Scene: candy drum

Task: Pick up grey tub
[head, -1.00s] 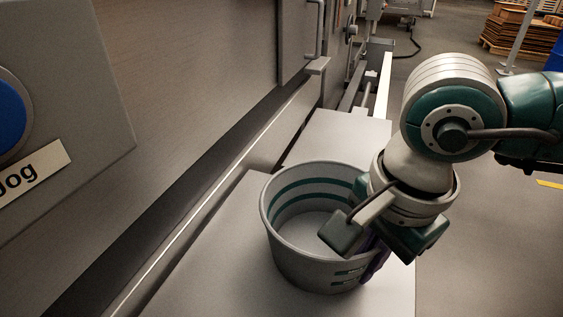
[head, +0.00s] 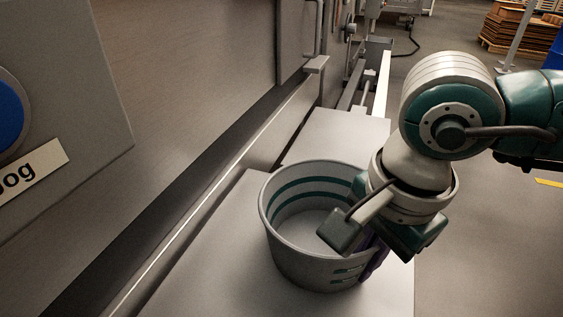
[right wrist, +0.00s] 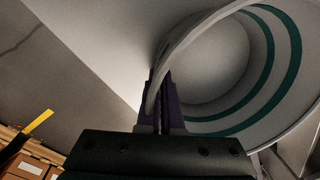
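The grey tub (head: 300,262) is an open, round, empty-looking bucket with teal stripes, upright over the grey ledge. I cannot tell whether its base touches the ledge. My right gripper (head: 376,262) is at the tub's right wall, with its purple fingers partly hidden behind the wrist. In the right wrist view, the fingers (right wrist: 164,108) are close together with the wall of the tub (right wrist: 205,65) between them, one inside and one outside the rim. The gripper looks shut on that wall. My left gripper is not in view.
The grey ledge (head: 215,270) runs alongside a large metal machine (head: 200,80) on the left. A panel with a blue button (head: 10,115) and a label stands at the far left. Open floor (head: 480,250) lies to the right. Stacked brown boards (head: 515,32) are far back.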

